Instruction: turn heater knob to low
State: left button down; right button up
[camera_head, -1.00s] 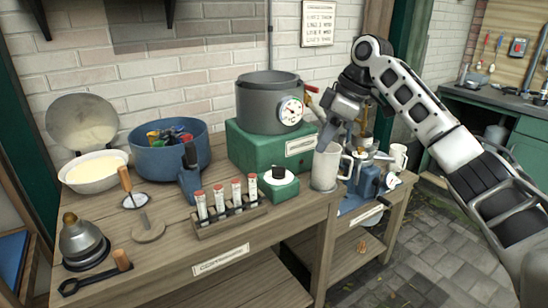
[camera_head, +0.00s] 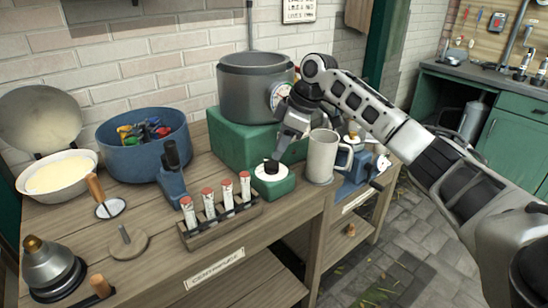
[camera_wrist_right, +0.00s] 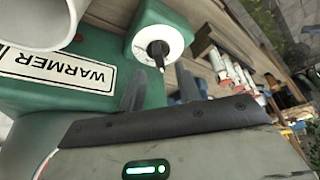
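The heater knob (camera_head: 271,166) is a black knob on a white round dial on top of a small green box (camera_head: 273,186), at the front of the table. In the right wrist view the knob (camera_wrist_right: 158,50) shows a pale pointer. My right gripper (camera_head: 279,155) is just above and behind the knob, pointing down at it. In the wrist view its two dark fingers (camera_wrist_right: 160,88) stand apart with nothing between them, and the knob lies just beyond their tips. Contact with the knob does not show. My left gripper is out of view.
A grey mug (camera_head: 322,157) stands close right of the knob box. A rack of capped vials (camera_head: 222,219) is to its left. Behind are a green WARMER base (camera_head: 232,143) and a grey pot (camera_head: 247,88) with a gauge. A blue bowl (camera_head: 143,150) is further left.

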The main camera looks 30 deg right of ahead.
aim_at(272, 166)
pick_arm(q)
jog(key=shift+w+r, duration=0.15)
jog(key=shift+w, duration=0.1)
pick_arm(e)
jog(key=shift+x, duration=2.2)
jog(key=shift+w, duration=0.1)
jog(key=shift+c, duration=0.3)
